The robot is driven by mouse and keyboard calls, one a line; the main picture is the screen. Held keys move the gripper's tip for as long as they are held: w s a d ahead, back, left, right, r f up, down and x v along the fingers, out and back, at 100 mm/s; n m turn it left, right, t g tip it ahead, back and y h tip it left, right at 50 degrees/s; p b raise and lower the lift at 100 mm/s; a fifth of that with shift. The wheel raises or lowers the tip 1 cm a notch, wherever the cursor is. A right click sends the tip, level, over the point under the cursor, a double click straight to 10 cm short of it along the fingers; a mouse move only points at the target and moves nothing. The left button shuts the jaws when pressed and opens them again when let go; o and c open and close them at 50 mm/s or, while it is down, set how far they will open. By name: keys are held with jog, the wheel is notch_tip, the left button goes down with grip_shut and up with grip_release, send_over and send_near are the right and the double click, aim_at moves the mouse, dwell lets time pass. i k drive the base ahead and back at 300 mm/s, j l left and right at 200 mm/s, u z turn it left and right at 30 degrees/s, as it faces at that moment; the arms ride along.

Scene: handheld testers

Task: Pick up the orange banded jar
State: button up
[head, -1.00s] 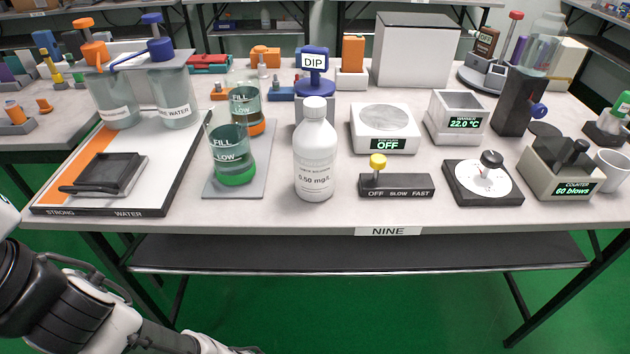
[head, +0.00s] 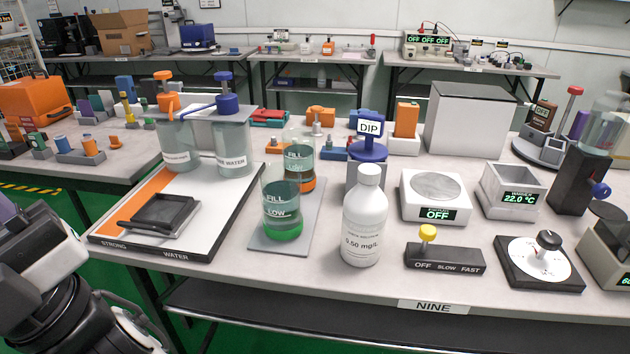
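The orange banded jar (head: 301,182) is a clear glass jar with FILL and LOW marks and an orange band at its base. It stands upright on a grey mat (head: 262,241) on the table marked NINE. A similar jar with a green band (head: 283,227) stands in front of it and to the left, hiding part of its lower left side. My arm shows at the lower left, in front of the table and well away from the jar. My gripper is not in view.
A white bottle (head: 362,222) stands right of the mat, near the front edge. A blue DIP stand (head: 369,150) is right of the orange banded jar. A white board (head: 212,206) with two large capped tanks lies to the left. Orange and blue parts stand behind.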

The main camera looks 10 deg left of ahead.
aim_at(298, 144)
jog(key=j+u, duration=0.15)
jog(key=j, duration=0.2)
jog(key=i+j+u, duration=0.1)
jog(key=j, duration=0.2)
jog(key=i+j+u, duration=0.15)
jog(key=j, duration=0.2)
jog(key=i+j+u, duration=0.15)
jog(key=j, duration=0.15)
